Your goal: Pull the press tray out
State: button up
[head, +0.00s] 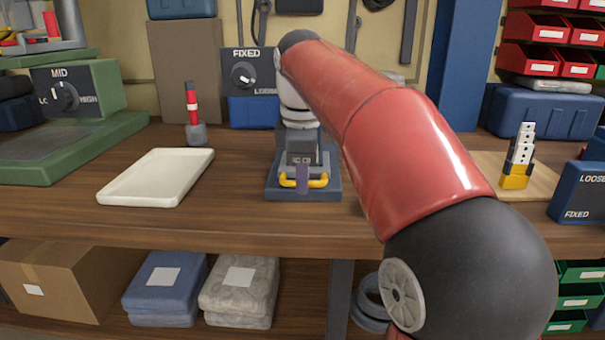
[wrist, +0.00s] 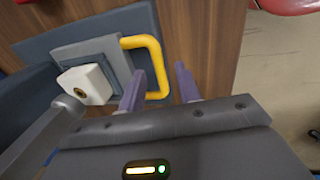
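The press tray is a grey slab (wrist: 93,55) with a yellow loop handle (wrist: 155,62) in the wrist view. In the head view, the yellow handle (head: 318,183) shows at the front of the blue-grey press base (head: 333,192) on the bench. My gripper (wrist: 160,70) is open, its two purple fingers apart. The handle's outer bar appears between the fingertips, with gaps visible beside it. In the head view, my gripper (head: 302,182) is in front of the handle and hides part of it. My gripper and arm hide much of the press.
A white block (wrist: 85,84) sits on the slab. An empty cream tray (head: 157,178) lies left on the bench, with a red-and-black tool (head: 193,112) behind it. A green machine (head: 75,115) stands far left. Bench space in front of the press is clear.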

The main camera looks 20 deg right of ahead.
grip_shut()
jog(key=s+a+b, duration=0.1)
jog(key=s+a, duration=0.2)
jog(key=s, duration=0.8)
jog(key=shift+s+a+b, duration=0.3)
jog(key=shift+s+a, duration=0.05)
jog(key=shift+a, duration=0.05)
grip_release()
